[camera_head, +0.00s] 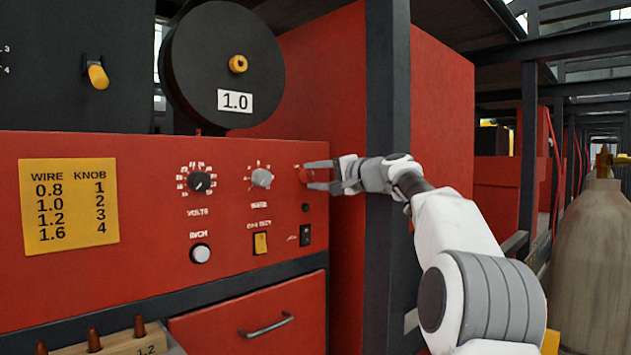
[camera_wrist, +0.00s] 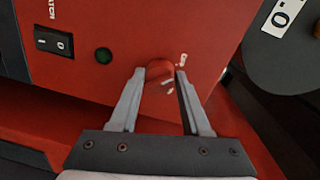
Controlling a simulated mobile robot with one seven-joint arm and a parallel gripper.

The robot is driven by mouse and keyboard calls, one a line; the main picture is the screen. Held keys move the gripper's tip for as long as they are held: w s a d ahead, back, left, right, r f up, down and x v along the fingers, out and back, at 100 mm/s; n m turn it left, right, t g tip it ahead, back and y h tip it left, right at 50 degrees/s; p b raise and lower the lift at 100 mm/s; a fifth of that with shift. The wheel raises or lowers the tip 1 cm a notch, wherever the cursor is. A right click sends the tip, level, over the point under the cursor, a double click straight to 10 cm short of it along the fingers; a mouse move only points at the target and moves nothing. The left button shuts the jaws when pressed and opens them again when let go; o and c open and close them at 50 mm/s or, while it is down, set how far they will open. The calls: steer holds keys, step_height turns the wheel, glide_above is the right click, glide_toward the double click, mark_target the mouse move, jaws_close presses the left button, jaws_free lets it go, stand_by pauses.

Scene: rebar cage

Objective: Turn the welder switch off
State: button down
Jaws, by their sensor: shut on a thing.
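The red welder panel (camera_head: 150,160) fills the left of the head view. A red rotary knob (camera_head: 303,175) sits at its upper right, with white marks beside it. The knob shows in the wrist view (camera_wrist: 159,69) between the fingertips. My gripper (camera_head: 318,175) reaches in from the right and is shut on this knob, one finger on each side. Below the knob are a dark green, unlit-looking lamp (camera_wrist: 103,55) and a black rocker switch (camera_wrist: 54,41) marked I and O. The rocker also shows in the head view (camera_head: 306,235). The knob's exact pointing is hard to read.
A dark upright post (camera_head: 387,110) stands just right of the panel, close to my arm. To the left are the volts knob (camera_head: 200,182), a grey knob (camera_head: 262,177) and a yellow switch (camera_head: 261,243). A wire spool (camera_head: 200,60) stands above. A gas cylinder (camera_head: 595,260) is far right.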

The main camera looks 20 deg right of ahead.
stand_by(0.4)
steer(key=shift+c, duration=1.8)
jaws_free()
steer(key=b+v, duration=0.3)
steer(key=v, duration=1.4)
steer(key=shift+s, duration=0.25)
